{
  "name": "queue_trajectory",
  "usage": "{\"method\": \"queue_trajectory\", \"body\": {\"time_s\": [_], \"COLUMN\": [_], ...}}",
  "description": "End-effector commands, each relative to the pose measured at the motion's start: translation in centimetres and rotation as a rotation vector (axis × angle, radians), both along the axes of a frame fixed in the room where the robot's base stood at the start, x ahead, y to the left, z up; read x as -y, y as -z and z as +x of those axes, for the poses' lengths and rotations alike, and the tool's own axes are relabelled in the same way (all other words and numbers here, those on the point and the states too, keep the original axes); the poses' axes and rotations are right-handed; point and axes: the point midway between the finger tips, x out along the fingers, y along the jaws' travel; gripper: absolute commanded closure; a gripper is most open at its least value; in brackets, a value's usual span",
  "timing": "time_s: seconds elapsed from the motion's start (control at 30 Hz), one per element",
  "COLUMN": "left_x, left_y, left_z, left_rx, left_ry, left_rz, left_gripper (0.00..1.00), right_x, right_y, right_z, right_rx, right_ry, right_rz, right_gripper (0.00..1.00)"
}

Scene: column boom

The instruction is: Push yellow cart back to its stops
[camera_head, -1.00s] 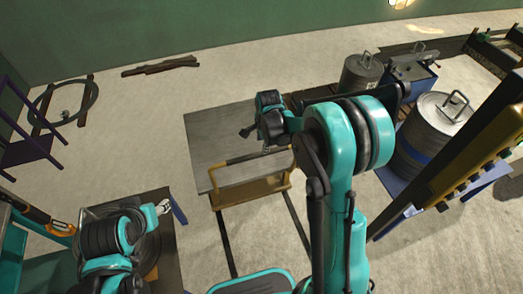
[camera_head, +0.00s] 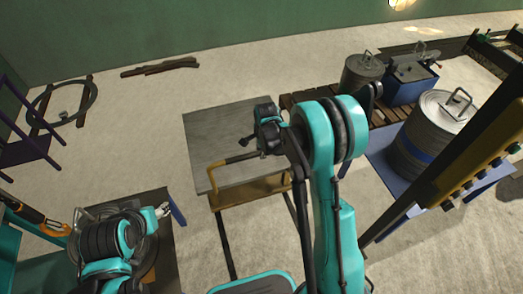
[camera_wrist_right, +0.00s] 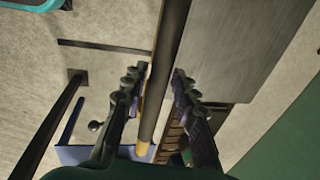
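The yellow cart (camera_head: 225,128) has a flat grey top and a yellow front edge, with a raised handle bar (camera_head: 215,176) along its near side. The bar has a dark middle and yellow ends. My right gripper (camera_head: 262,147) is at the right part of the bar. In the right wrist view, the bar (camera_wrist_right: 165,70) runs between the two fingers of my right gripper (camera_wrist_right: 158,78), which stand apart with narrow gaps beside it. My left gripper (camera_head: 163,209) is at the lower left, away from the cart; its fingers are too small to read. I cannot make out the stops.
Two dark floor rails (camera_head: 226,245) run from the cart towards me. A wooden pallet (camera_head: 310,98) and a blue stand with a grey canister (camera_head: 425,135) are to the right. A dark table (camera_head: 165,255) is at the lower left.

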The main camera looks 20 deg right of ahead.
Motion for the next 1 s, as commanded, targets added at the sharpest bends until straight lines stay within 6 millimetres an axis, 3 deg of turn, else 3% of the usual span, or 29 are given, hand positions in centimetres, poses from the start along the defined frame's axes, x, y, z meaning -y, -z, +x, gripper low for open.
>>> {"method": "queue_trajectory", "body": {"time_s": [0.03, 0.07, 0.3, 0.63, 0.97, 1.0], "left_x": [0.0, 0.0, 0.0, 0.0, 0.0, 0.0], "left_y": [0.0, 0.0, 0.0, 0.0, 0.0, 0.0], "left_z": [0.0, 0.0, 0.0, 0.0, 0.0, 0.0], "left_rx": [0.0, 0.0, 0.0, 0.0, 0.0, 0.0], "left_ry": [0.0, 0.0, 0.0, 0.0, 0.0, 0.0], "left_rz": [0.0, 0.0, 0.0, 0.0, 0.0, 0.0], "left_gripper": [0.51, 0.51, 0.51, 0.51, 0.51, 0.51], "right_x": [0.0, 0.0, 0.0, -0.2, -0.2, -0.2], "right_y": [0.0, 0.0, 0.0, -0.1, -0.2, -0.2], "right_z": [0.0, 0.0, 0.5, 6.5, 7.0, 7.0], "right_rx": [0.0, 0.0, 0.0, 0.005, 0.006, 0.006], "right_ry": [0.0, 0.0, 0.0, 0.0, 0.0, 0.0], "right_rz": [0.0, 0.0, 0.0, 0.0, -0.001, -0.001], "right_gripper": [0.92, 1.0, 1.0, 1.0, 1.0, 0.77]}}
